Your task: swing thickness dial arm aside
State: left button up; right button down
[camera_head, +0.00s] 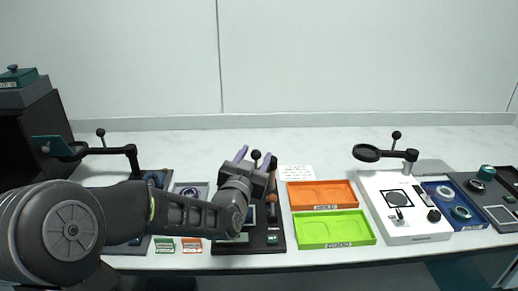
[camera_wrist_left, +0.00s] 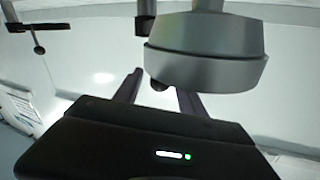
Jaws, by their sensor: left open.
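My left gripper (camera_head: 254,156) reaches over a dark instrument base (camera_head: 278,243) at the middle of the table. Its two purple-grey fingers are apart and point away from the head camera. A black ball knob (camera_head: 256,154) shows between the fingers, with a gap to them; I cannot tell whether it touches. In the left wrist view a thick grey round head (camera_wrist_left: 205,50), probably the dial, fills the top, close to the open fingers (camera_wrist_left: 158,95). A dark ball (camera_wrist_left: 158,86) shows between them. The dial arm is mostly hidden by my gripper in the head view.
An orange tray (camera_head: 352,194) and a green tray (camera_head: 306,229) lie right of the base. Another knobbed arm (camera_head: 110,150) stands left, close to my arm.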

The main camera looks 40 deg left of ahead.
pick_arm(q)
jog(key=x, duration=0.4)
jog(key=shift+w, duration=0.1)
jog(key=shift+c, duration=0.6)
grip_shut()
dwell(0.8)
